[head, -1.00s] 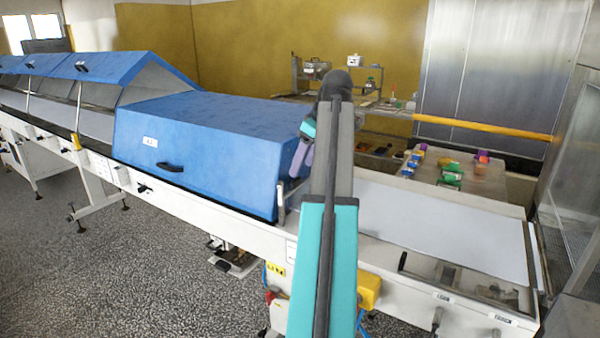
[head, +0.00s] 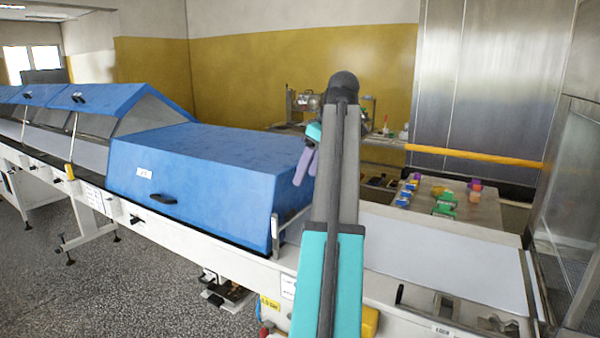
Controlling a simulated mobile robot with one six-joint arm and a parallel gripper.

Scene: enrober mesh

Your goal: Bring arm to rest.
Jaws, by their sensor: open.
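My arm rises through the middle of the head view, with teal and grey links and a dark joint at the top. My gripper (head: 304,165), in purple, hangs just left of the upper link. It is open, and I see nothing held in it. The link partly hides it. It appears in front of the right end of the blue hood (head: 200,160) in the picture; I cannot tell the gap between them.
The white conveyor line (head: 440,245) runs across, with raised blue hoods at left. A table (head: 475,208) with small coloured items stands behind its right end. A yellow rail (head: 475,155) and metal panels stand at right. Speckled floor (head: 120,290) is open at front left.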

